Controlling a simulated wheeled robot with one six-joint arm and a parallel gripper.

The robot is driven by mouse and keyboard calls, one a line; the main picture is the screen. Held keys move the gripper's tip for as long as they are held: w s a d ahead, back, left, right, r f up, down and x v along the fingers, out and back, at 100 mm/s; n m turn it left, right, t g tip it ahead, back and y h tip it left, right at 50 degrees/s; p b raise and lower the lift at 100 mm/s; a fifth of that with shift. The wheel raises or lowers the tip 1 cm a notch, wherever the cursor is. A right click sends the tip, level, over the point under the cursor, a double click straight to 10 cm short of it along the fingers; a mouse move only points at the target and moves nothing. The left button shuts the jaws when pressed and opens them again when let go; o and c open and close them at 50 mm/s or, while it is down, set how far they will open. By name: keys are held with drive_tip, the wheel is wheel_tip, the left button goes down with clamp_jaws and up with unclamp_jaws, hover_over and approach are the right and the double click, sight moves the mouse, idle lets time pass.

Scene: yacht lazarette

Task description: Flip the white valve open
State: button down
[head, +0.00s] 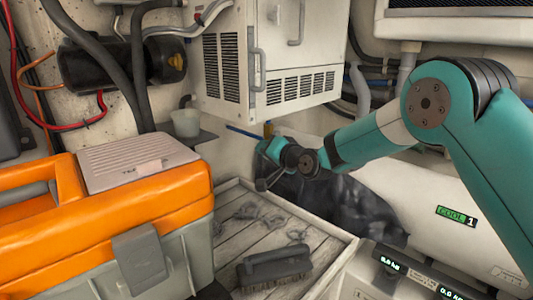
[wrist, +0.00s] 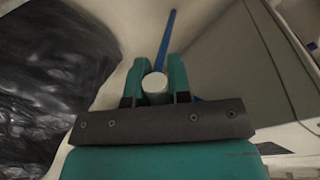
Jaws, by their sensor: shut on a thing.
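In the wrist view, my gripper (wrist: 156,64) has its two teal fingers closed on the white valve (wrist: 155,84), of which only a pale, round-ended piece shows between them. A blue pipe (wrist: 166,38) runs away behind the fingers, and a bit of blue shows right of them too. In the head view, my gripper (head: 264,150) is by the wall below the white cabinet, near the end of the blue pipe (head: 242,133). The valve is hidden there, so its handle angle cannot be told.
A black bag (head: 340,200) lies just below my arm. An orange toolbox (head: 120,210) stands at the left. A wooden tray (head: 225,240) holds a brush (head: 275,268) and several metal pieces. The white vented cabinet (head: 270,60) hangs above. A white cylinder tank (head: 450,195) lies at the right.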

drive_tip(key=shift+s+a+r+m+g+y+p, duration=0.25)
drive_tip(key=shift+r+m, duration=0.35)
drive_tip(key=shift+m, duration=0.5)
drive_tip(key=shift+s+r+m+g+y+p, duration=0.15)
drive_tip(key=shift+r+m+g+p, duration=0.3)
drive_tip(key=shift+m, duration=0.65)
drive_tip(key=shift+s+a+r+m+g+y+p, duration=0.1)
drive_tip(key=shift+a+r+m+y+p, duration=0.1)
drive_tip(key=shift+r+m, duration=0.7)
drive_tip(key=shift+f, duration=0.15)
drive_tip(key=c, duration=1.1)
unclamp_jaws()
drive_tip(key=shift+o, duration=0.2)
drive_tip(key=shift+f, duration=0.1)
drive_tip(key=b+v, duration=0.5)
drive_tip(key=v, duration=1.2)
drive_tip(key=shift+d, duration=0.2)
drive_tip(key=shift+s, duration=0.1)
